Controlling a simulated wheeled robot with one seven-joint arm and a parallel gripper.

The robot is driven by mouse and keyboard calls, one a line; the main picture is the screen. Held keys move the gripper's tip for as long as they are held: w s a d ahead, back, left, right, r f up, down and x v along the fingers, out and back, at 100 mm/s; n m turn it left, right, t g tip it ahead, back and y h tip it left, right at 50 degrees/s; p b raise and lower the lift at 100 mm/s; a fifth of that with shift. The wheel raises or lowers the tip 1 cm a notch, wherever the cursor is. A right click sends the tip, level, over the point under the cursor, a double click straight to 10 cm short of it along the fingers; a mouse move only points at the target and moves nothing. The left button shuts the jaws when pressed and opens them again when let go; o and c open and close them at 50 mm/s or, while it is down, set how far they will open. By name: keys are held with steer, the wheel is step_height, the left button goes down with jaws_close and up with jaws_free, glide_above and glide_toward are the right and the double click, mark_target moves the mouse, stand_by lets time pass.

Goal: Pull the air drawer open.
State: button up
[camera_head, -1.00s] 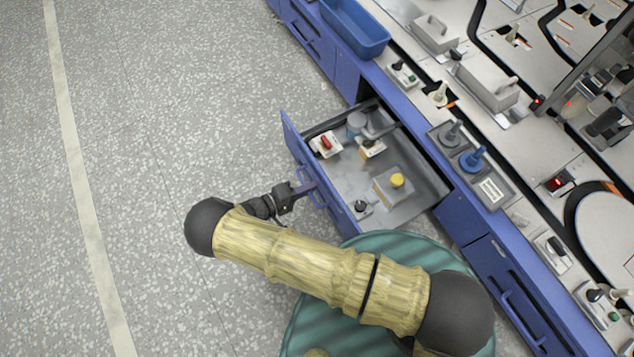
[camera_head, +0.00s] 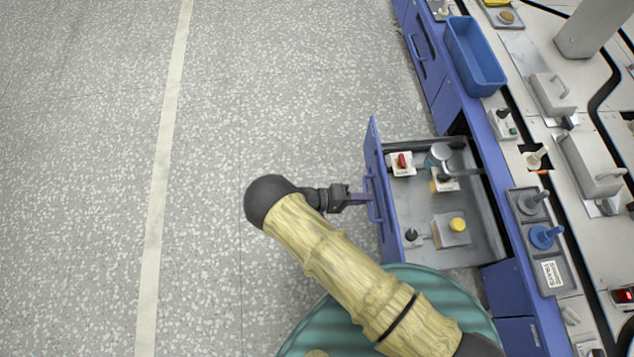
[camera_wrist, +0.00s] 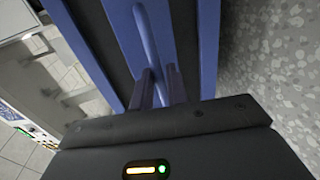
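The air drawer (camera_head: 374,160), with a blue front, stands pulled well out of the blue cabinet in the head view, its grey inside showing. Its blue bar handle (camera_head: 373,199) is on the outer face. My gripper (camera_head: 366,198) reaches the handle from the left. In the wrist view the two fingers of my gripper (camera_wrist: 160,88) stand on either side of the blue handle bar (camera_wrist: 147,38) and appear closed on it. The fingertips' exact contact is partly hidden.
The drawer holds a red-knobbed switch (camera_head: 402,162), a round grey part (camera_head: 440,152) and a yellow-capped block (camera_head: 457,225). A blue bin (camera_head: 474,58) and a tray with a blue spindle (camera_head: 545,237) sit on the bench. The speckled floor to the left is clear.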

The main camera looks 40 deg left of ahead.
steer(key=p+v, duration=0.2)
steer(key=v, duration=1.3)
steer(key=shift+a+r, duration=0.15)
steer(key=shift+a, duration=0.2)
steer(key=shift+s, duration=0.25)
steer(key=shift+w+r, duration=0.1)
steer(key=w+d+r+m+g+y+p, duration=0.25)
steer(key=w+d+r+g, duration=0.35)
steer(key=w+d+r, duration=0.5)
steer(key=w+d+r+m+g+y+p, duration=0.3)
steer(key=w+d+r+g, duration=0.5)
steer(key=r, duration=0.6)
steer(key=s+d+r+m+t+y+p, duration=0.2)
steer(key=s+d+r+y+p, duration=0.1)
steer(key=d+r, duration=0.8)
steer(key=s+d+r+m+t+y+p, duration=0.2)
steer(key=s+d+r+t+p, duration=0.15)
steer(key=d+r, duration=0.75)
step_height(320, 180, up, 37)
steer(key=d+p, duration=0.1)
steer(key=p, duration=3.7)
steer(key=shift+w+d+g, duration=0.25)
steer(key=shift+w+g, duration=0.1)
steer(key=shift+w, duration=0.1)
